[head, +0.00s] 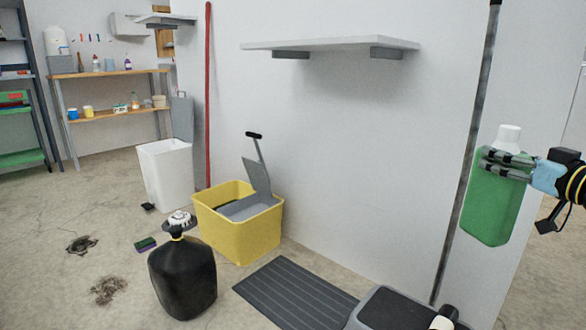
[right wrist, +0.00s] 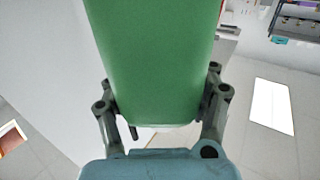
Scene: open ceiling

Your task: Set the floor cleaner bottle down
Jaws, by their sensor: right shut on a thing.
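The floor cleaner bottle is a green bottle (head: 487,212) with a white cap, at the right of the head view. It hangs in the air roughly upright, in front of a pale wall. My right gripper (head: 508,163) is shut around its upper part, just below the cap. In the right wrist view the green bottle (right wrist: 152,60) fills the space between the two fingers (right wrist: 160,100). The cap is out of that view. My left gripper does not show in the head view.
An empty wall shelf (head: 330,43) is left of the bottle. Below are a yellow mop bucket (head: 238,240), a dark ribbed mat (head: 292,292) and a white bin (head: 165,175). A wooden shelf unit (head: 112,114) with several containers stands at the back left. Dark stains mark the floor.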

